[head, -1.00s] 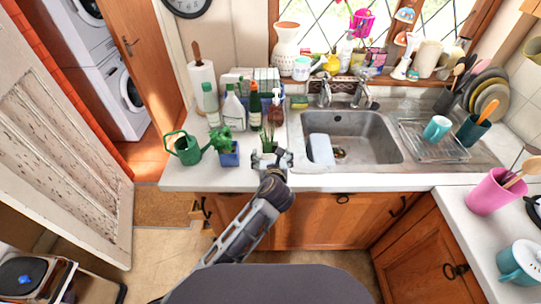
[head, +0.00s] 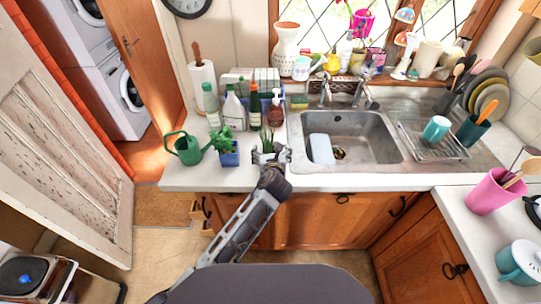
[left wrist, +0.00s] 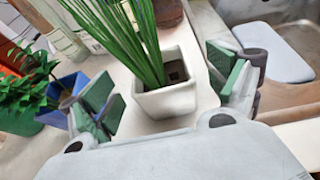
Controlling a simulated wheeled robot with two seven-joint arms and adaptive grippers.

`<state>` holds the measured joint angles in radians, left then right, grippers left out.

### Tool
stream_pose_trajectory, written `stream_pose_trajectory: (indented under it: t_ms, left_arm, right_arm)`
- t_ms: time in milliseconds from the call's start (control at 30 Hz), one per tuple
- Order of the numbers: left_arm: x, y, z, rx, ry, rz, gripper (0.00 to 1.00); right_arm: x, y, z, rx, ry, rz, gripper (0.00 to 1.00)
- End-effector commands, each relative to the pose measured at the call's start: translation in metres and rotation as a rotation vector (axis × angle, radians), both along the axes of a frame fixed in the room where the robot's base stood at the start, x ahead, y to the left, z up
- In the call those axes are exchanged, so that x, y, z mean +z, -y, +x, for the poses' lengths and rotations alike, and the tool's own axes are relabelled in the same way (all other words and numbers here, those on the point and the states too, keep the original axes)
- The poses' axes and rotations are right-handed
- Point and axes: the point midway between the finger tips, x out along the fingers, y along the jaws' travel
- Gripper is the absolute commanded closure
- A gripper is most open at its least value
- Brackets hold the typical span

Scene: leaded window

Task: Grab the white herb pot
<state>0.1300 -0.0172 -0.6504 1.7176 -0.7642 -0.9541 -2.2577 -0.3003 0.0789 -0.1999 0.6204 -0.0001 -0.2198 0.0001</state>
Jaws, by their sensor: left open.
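The white herb pot (left wrist: 167,97) is a square white pot with tall green grassy leaves, standing upright on the counter left of the sink. In the head view its leaves (head: 266,138) show above my gripper, which hides most of the pot. My left gripper (head: 270,155) is at the pot from the front. In the left wrist view my left gripper (left wrist: 165,98) is open, with green finger pads on either side of the pot and gaps between pads and pot. My right gripper is not in view.
A blue pot (head: 230,156) with a leafy plant stands close on the left, beside a green watering can (head: 184,148). Several bottles (head: 233,110) stand behind. The metal sink (head: 368,135) is on the right.

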Motion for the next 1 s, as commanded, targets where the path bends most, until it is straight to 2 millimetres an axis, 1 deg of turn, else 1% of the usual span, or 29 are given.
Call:
stream_pose_trajectory:
  t_ms: [200, 400, 567, 967, 1000]
  left_arm:
    - [-0.008, -0.001, 0.018, 0.001, -0.001, 0.0, 0.11]
    - [-0.013, -0.002, 0.03, 0.001, -0.001, 0.002, 0.11]
    - [-0.015, -0.002, 0.033, 0.0, 0.0, 0.001, 0.11]
    - [-0.015, -0.002, 0.033, 0.0, 0.0, 0.001, 0.11]
    - [-0.015, -0.002, 0.033, 0.0, 0.0, 0.001, 0.13]
  right_arm:
    - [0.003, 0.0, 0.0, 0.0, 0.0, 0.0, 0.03]
    - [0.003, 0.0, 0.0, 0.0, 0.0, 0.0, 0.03]
    - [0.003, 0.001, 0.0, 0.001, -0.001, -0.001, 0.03]
    - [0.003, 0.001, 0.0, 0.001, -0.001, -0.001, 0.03]
    - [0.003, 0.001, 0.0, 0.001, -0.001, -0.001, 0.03]
